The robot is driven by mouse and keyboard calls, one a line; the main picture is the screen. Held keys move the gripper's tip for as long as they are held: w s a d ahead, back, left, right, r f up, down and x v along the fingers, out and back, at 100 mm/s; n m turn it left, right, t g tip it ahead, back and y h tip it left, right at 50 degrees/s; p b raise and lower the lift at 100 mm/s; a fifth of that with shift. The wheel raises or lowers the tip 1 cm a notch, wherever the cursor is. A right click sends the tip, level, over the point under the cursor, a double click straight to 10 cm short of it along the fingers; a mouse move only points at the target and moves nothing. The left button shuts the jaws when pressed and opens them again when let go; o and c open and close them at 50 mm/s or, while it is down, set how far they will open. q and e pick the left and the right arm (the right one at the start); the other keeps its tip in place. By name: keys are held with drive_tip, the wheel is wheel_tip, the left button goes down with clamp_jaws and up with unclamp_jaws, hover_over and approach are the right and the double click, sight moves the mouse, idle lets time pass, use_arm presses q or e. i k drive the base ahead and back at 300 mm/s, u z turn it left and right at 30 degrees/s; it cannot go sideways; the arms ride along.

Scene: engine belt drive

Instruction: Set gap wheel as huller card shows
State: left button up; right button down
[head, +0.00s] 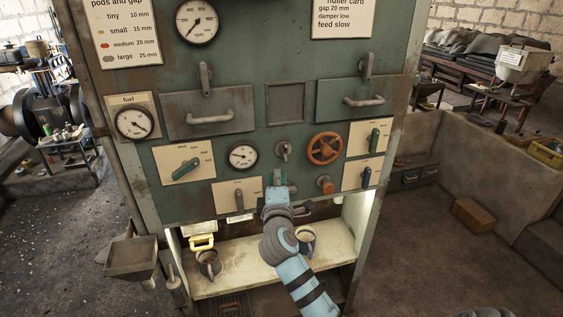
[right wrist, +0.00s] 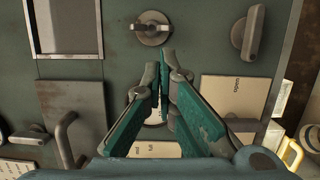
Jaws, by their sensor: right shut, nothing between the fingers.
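The orange-brown hand wheel (head: 324,148) is on the green panel, right of a small grey knob (head: 284,150). The huller card (head: 345,18) at the top right reads gap 20 mm, damper low, feed slow. My right gripper (head: 277,182) is in front of the panel, below the knob and to the lower left of the wheel, apart from the wheel. In the right wrist view its teal fingers (right wrist: 165,65) are shut and empty, partly covering a round dial. The wheel does not show there. My left gripper is not in view.
A pods-and-gap card (head: 126,35) lists sizes with millimetres. A small dial (head: 243,156) is left of the knob; its numbers are too small to read. Lever plates (head: 184,163) and drawers (head: 211,110) with projecting handles surround the area. A lit shelf (head: 240,265) with mugs is below.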

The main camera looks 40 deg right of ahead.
sight(325, 149)
drive_tip(key=z, duration=1.5)
